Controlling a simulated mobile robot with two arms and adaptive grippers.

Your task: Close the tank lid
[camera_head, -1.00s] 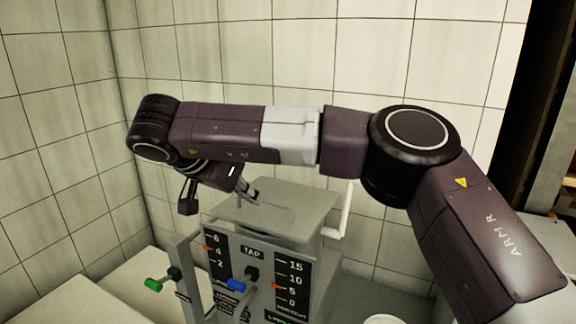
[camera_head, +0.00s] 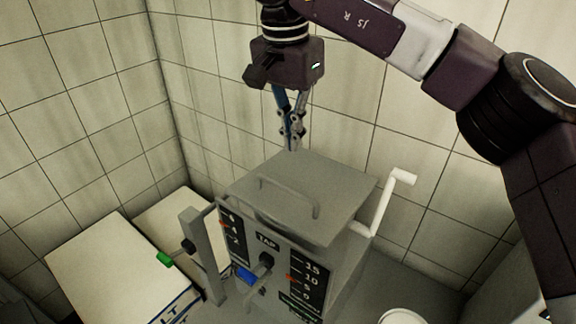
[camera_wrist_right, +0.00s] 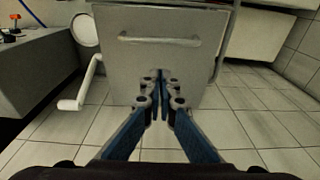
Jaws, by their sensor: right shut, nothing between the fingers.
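The tank is a grey box with a dial front (camera_head: 267,242). Its grey lid (camera_head: 335,185) lies flat, or nearly so, over the top; I cannot tell whether a small gap remains at its front edge. A thin bar handle (camera_head: 290,187) stands on the lid. My right gripper (camera_head: 293,146) is shut and empty, pointing down just above and behind the lid's back edge, apart from the handle. In the right wrist view, the shut fingertips (camera_wrist_right: 160,76) overlap the edge of the lid (camera_wrist_right: 165,62), with the handle (camera_wrist_right: 160,40) beyond them. My left gripper is out of view.
A white crank (camera_head: 383,205) sticks out at the tank's right side. White boxes (camera_head: 105,265) lie at the left. Tiled walls are close behind. A round white container (camera_head: 402,316) is at the lower right.

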